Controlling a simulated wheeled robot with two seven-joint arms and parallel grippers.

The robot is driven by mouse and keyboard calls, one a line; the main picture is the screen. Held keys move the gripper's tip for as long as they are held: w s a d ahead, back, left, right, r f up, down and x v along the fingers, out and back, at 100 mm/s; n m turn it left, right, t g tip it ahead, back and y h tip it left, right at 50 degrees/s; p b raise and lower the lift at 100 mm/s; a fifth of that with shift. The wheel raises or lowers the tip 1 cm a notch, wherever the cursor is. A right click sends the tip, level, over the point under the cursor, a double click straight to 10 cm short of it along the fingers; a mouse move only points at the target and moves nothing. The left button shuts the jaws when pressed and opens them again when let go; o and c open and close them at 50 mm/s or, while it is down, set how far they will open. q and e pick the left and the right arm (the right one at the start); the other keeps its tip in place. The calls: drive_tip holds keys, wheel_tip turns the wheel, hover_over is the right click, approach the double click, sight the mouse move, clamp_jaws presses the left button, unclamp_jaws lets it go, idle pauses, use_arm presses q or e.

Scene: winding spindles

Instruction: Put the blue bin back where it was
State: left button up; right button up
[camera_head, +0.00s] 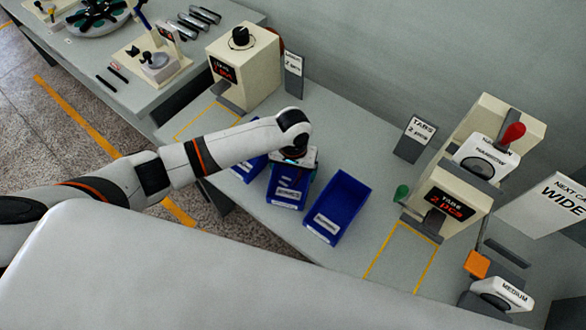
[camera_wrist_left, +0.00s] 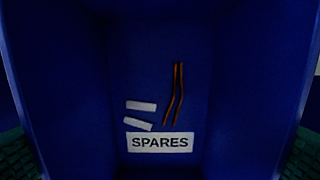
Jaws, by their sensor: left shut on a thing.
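Three blue bins stand in a row on the grey bench in the head view. My left gripper (camera_head: 293,160) reaches down from above to the middle blue bin (camera_head: 287,190) and is shut on it, covering its back part. In the left wrist view I look down into this bin (camera_wrist_left: 230,60). It has a SPARES label, two white strips and two thin copper-coloured pieces. I cannot tell whether the bin touches the bench. The left blue bin (camera_head: 248,169) is partly behind my arm. The right blue bin (camera_head: 337,207) is fully visible. My right gripper is not in view.
A cream machine with a black knob (camera_head: 241,65) stands at the back left, near a yellow outline (camera_head: 190,127). The TABS machine (camera_head: 447,203) stands at the right, with an empty yellow-outlined area (camera_head: 400,258) in front. A sign (camera_head: 416,138) stands behind the bins.

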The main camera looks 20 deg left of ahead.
sight(293, 179)
use_arm(q)
drive_tip(key=shift+f, duration=0.25)
drive_tip(key=shift+f, duration=0.15)
drive_tip(key=o, duration=0.8)
drive_tip(key=shift+r, duration=0.45)
wheel_tip(293, 179, up, 12)
drive_tip(key=shift+f+b, duration=0.25)
drive_tip(key=shift+b, duration=0.2)
